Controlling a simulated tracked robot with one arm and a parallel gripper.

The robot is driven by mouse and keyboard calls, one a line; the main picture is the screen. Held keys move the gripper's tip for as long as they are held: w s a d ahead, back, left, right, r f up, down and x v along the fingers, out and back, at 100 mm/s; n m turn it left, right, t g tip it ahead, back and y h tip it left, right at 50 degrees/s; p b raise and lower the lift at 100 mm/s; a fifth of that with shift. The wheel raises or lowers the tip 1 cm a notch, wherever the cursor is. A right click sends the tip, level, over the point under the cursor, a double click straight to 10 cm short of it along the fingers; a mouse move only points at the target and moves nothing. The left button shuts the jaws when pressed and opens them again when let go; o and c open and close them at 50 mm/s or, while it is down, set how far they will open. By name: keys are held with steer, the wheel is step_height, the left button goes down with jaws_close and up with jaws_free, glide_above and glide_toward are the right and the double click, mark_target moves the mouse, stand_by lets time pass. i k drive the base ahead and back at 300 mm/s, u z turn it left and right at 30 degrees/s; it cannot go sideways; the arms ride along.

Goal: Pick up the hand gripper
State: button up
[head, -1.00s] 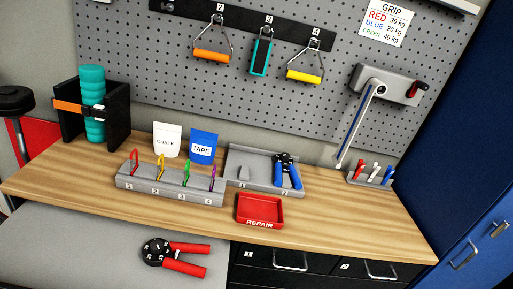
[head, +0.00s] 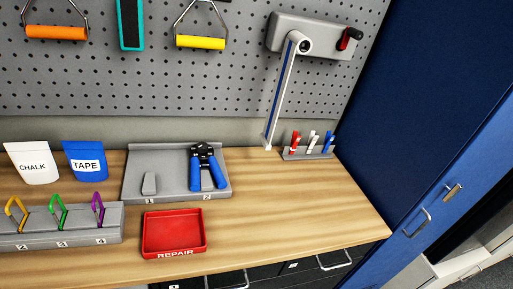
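A hand gripper with blue handles and a black head (head: 207,167) rests on slot 2 of a grey two-slot tray (head: 165,160) on the wooden bench, handles pointing toward the front. Slot 1 of the tray holds only a small grey block. A second hand gripper, with red handles, showed on the grey surface below the bench a second ago and is out of the picture now. My gripper does not show in this view.
A red REPAIR tray (head: 174,232) stands empty in front of the grey tray. A carabiner rack (head: 70,238), a chalk pouch (head: 33,163) and a tape pouch (head: 85,161) are at left. A marker holder (head: 308,153) stands at right near a blue locker (head: 415,110). Front-right bench is clear.

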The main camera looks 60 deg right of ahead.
mark_target(198, 159)
steer(key=z, duration=1.3)
steer(key=i, duration=1.05)
steer(key=z, duration=0.05)
